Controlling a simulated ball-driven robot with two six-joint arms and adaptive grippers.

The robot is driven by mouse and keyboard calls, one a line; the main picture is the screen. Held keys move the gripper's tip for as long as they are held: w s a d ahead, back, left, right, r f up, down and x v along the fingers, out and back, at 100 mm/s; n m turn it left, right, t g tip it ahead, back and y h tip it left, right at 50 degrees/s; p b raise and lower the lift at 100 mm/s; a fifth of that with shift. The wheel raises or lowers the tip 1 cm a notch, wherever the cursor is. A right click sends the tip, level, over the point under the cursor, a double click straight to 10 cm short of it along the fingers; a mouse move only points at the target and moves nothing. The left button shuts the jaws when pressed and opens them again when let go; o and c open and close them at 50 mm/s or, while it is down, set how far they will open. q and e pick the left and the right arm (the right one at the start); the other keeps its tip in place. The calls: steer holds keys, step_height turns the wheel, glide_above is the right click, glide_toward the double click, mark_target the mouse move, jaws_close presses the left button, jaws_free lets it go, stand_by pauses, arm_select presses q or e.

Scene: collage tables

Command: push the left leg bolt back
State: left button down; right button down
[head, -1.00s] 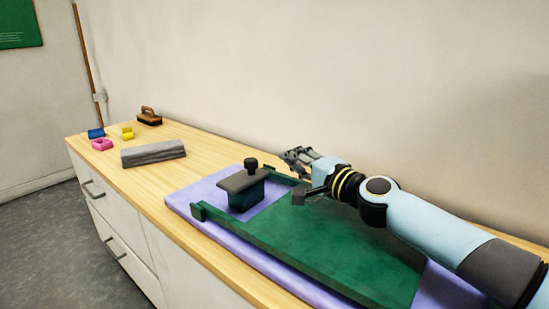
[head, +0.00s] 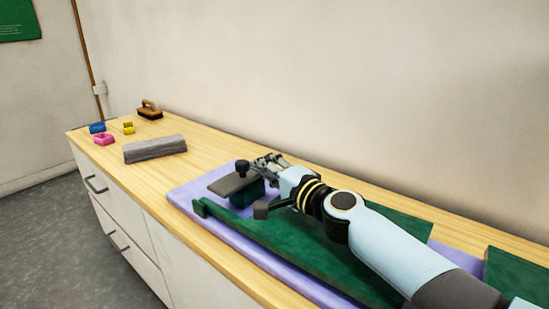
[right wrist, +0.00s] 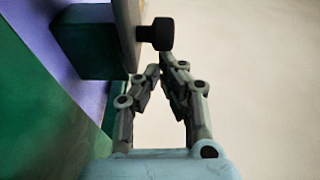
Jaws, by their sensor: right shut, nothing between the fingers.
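The left leg bolt shows as a black knob (head: 242,167) on a short stem, standing up from a grey plate (head: 226,184). The plate sits on a dark green block (head: 248,194) at the left end of the green board (head: 290,235). My right gripper (head: 268,160) is shut and empty, just right of the knob. In the right wrist view the fingertips (right wrist: 162,64) are close to the knob (right wrist: 161,33); I cannot tell whether they touch. My forearm hides part of the board. My left gripper is not in view.
The board lies on a lavender mat (head: 188,197) on a wooden counter (head: 200,163). A wall (head: 350,100) stands behind the counter.

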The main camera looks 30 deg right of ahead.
steer(key=shift+s+a, duration=0.1)
steer(key=shift+a, duration=0.25)
steer(key=shift+s, duration=0.25)
steer(key=shift+s+d+r, duration=0.1)
steer(key=shift+s+d, duration=0.1)
steer(key=shift+s, duration=1.55)
steer(key=shift+s+d+r, duration=0.1)
steer(key=shift+s+d, duration=0.1)
steer(key=shift+s, duration=1.55)
steer(key=shift+f, duration=0.1)
